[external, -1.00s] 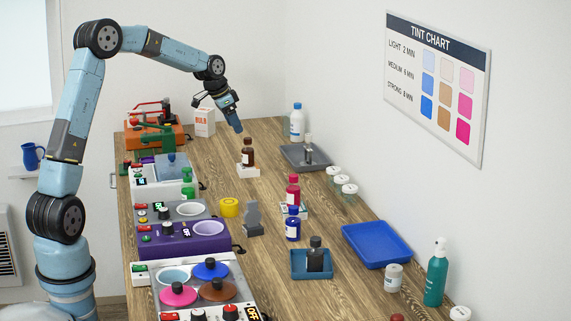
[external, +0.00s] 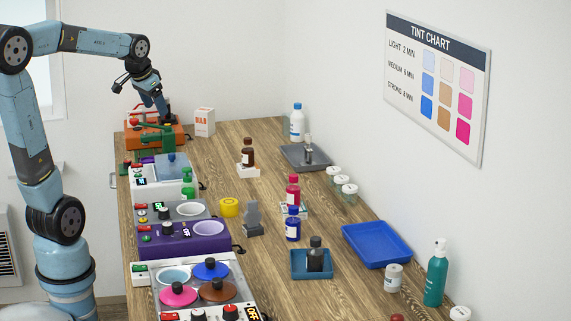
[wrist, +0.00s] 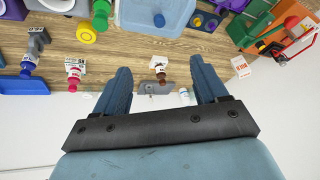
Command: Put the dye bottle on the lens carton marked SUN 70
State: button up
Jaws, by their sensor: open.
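My gripper (external: 165,113) is open and empty, above the orange and green machines at the far left of the bench; both fingers show in the wrist view (wrist: 160,66). A brown bottle with a dark cap (external: 248,152) stands upright on a small white carton (external: 248,171), to the right of my gripper and apart from it. A red bottle (external: 293,190) stands on another carton (external: 302,213), partly hidden by a blue bottle (external: 293,229) in front. I cannot read SUN 70 on either carton, nor tell which bottle is the dye bottle.
An orange machine (external: 171,135), a green press (external: 150,147) and a purple heater (external: 175,245) line the left side. A BULB carton (external: 204,121) stands at the back. A grey stand (external: 253,215), grey tray (external: 290,153) and blue tray (external: 372,248) are on the bench.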

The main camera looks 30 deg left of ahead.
jog(key=s+a+f+n, duration=0.1)
jog(key=s+a, duration=0.1)
jog(key=s, duration=0.7)
jog(key=s+a+f+n, duration=0.2)
jog(key=s, duration=0.7)
jog(key=shift+f+t, duration=0.15)
jog(key=shift+t, duration=0.25)
